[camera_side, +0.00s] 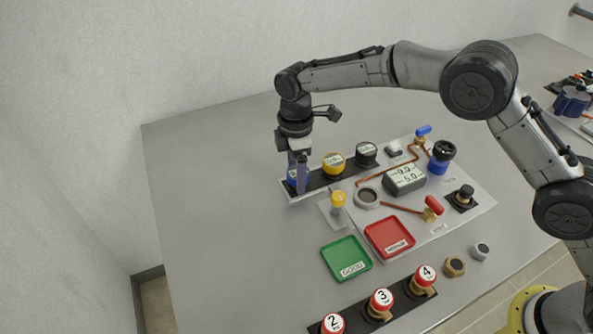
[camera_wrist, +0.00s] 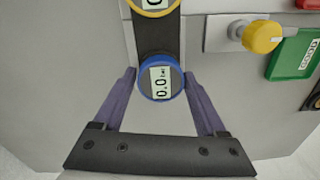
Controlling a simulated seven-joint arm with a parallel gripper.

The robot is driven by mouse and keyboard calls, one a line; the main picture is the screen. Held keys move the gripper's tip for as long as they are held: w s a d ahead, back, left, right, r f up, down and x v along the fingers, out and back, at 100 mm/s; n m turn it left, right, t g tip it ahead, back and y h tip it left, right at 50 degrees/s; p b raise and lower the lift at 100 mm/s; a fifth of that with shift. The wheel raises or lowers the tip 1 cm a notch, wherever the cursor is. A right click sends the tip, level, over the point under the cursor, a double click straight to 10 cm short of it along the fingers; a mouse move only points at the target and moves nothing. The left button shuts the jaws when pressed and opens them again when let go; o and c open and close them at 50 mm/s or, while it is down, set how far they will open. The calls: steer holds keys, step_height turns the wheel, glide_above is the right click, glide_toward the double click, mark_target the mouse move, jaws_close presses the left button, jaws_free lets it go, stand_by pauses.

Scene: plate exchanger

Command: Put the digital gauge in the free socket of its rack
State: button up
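The digital gauge (camera_wrist: 161,82) has a blue rim and a pale display reading 0.0. It is at the near end of the black rack strip (camera_wrist: 158,35) in the wrist view, and its blue also shows in the side view (camera_side: 292,176) at the strip's left end. My gripper (camera_wrist: 161,85) has its two purple fingers on opposite sides of the gauge, with no clear gap; it looks shut on it. In the side view my gripper (camera_side: 298,172) points straight down there. The gauge looks upright; its base is hidden, so I cannot tell how deep it sits.
A yellow gauge (camera_side: 334,163) and a black gauge (camera_side: 366,154) stand farther along the rack. A yellow knob (camera_side: 338,200), a green tray (camera_side: 346,258) and a red tray (camera_side: 390,237) are nearby. The table left of the rack is clear.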

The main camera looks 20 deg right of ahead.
steer(key=shift+o, duration=1.1)
steer(key=shift+r, duration=0.15)
step_height(320, 180, up, 12)
steer(key=shift+w, duration=0.2)
